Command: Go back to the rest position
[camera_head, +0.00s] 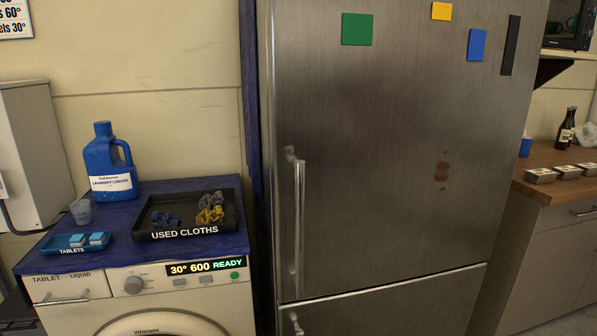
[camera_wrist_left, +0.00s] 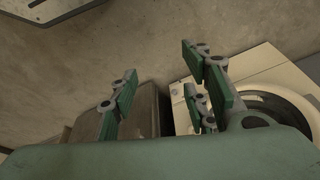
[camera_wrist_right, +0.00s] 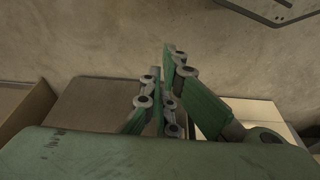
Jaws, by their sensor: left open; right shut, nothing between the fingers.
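My left gripper (camera_wrist_left: 165,90) shows in the left wrist view with its green-padded fingers spread apart and nothing between them. My right gripper (camera_wrist_right: 163,75) shows in the right wrist view with its fingers together and nothing held. Neither gripper shows in the head view.
On the washer top are a black used-cloths tray (camera_head: 190,235) with several cloths, a blue tablets tray (camera_head: 62,246), a grey cup (camera_head: 81,211) and a blue laundry jug (camera_head: 108,165). A wooden counter (camera_head: 560,195) with small metal tins (camera_head: 541,175) is at right.

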